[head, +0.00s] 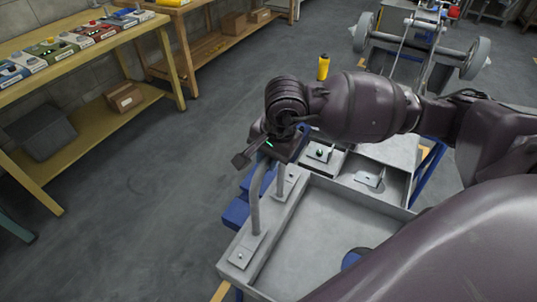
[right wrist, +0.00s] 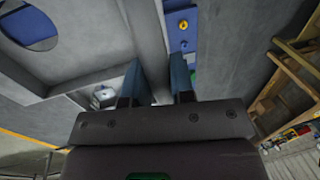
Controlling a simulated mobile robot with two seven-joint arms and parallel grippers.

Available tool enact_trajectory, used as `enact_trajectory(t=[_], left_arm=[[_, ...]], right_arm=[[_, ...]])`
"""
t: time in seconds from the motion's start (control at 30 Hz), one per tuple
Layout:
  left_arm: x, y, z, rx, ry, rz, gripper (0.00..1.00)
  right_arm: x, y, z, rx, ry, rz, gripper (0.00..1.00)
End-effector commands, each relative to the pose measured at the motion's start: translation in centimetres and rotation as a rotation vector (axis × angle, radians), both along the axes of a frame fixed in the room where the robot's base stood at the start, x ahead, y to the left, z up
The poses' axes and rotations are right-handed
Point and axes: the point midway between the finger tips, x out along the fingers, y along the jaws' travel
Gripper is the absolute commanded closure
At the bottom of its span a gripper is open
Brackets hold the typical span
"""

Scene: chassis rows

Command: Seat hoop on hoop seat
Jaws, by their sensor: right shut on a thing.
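The hoop (head: 256,205) is a grey bent tube at the left side of the chassis (head: 325,225) in the head view. My right gripper (head: 262,152) is shut on its upper part, which the gripper mostly hides. The hoop is upright, with two legs pointing down. The hoop seat (head: 241,256) is on the chassis's left rim, with a small plate at the near leg's lower end. I cannot tell whether the legs touch it. In the right wrist view the gripper's fingers (right wrist: 156,82) point at the chassis rim; the hoop is hard to make out there. My left gripper is not in view.
A bracket (head: 369,179) and a small part with a green top (head: 320,152) are on the chassis. A yellow bottle (head: 323,67) and a wheeled axle frame (head: 415,48) stand beyond. A bench (head: 70,62) is at left. Floor between bench and chassis is clear.

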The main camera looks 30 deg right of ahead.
Motion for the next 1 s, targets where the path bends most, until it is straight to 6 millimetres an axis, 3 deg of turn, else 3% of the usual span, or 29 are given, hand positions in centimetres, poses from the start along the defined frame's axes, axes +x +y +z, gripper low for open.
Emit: enact_trajectory(t=[0.67,0.7,0.9,1.0], left_arm=[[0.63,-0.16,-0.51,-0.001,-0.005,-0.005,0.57],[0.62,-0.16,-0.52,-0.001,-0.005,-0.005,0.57],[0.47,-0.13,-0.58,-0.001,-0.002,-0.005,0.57],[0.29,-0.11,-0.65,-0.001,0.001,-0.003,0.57]], right_arm=[[0.04,0.0,-0.92,0.001,-0.002,0.0,1.0],[0.03,-0.01,-0.93,0.001,-0.002,0.0,0.76],[0.01,-0.01,-0.97,0.001,-0.001,0.0,0.47],[0.0,0.0,-0.97,0.0,0.0,0.0,0.47]])
